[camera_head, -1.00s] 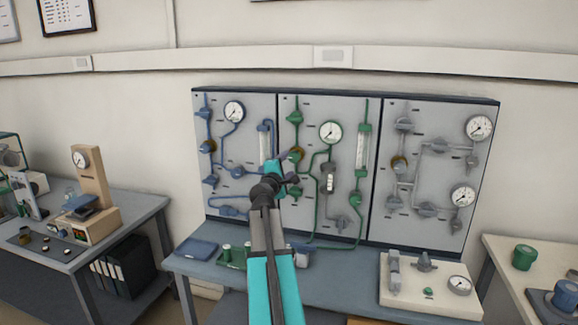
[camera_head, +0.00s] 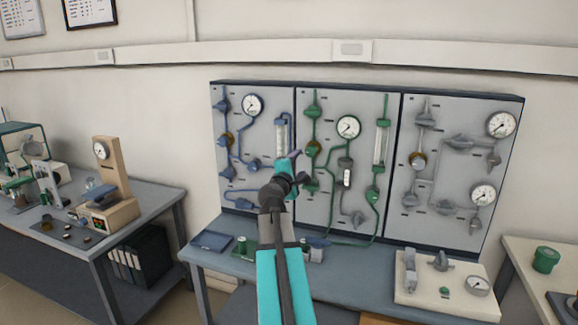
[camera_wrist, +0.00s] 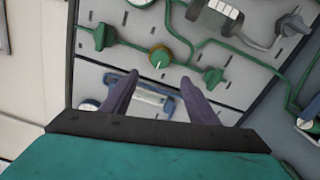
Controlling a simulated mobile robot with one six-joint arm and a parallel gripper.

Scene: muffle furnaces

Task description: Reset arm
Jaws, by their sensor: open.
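My arm, teal and dark grey, reaches up from the bottom middle of the head view. My gripper (camera_head: 301,168) is in front of the panel board, near the seam between the blue-piped and green-piped panels. In the wrist view my gripper (camera_wrist: 160,92) shows two dark fingers spread apart with nothing between them. I cannot tell the exact gap between the fingers and the panel.
The panel board (camera_head: 460,97) stands at the back of a blue-grey bench (camera_head: 350,268). A beige block with valves and a gauge (camera_head: 447,287) sits at the bench's right. A blue tray (camera_head: 212,241) lies at its left. Other benches stand left (camera_head: 160,200) and right (camera_head: 527,257).

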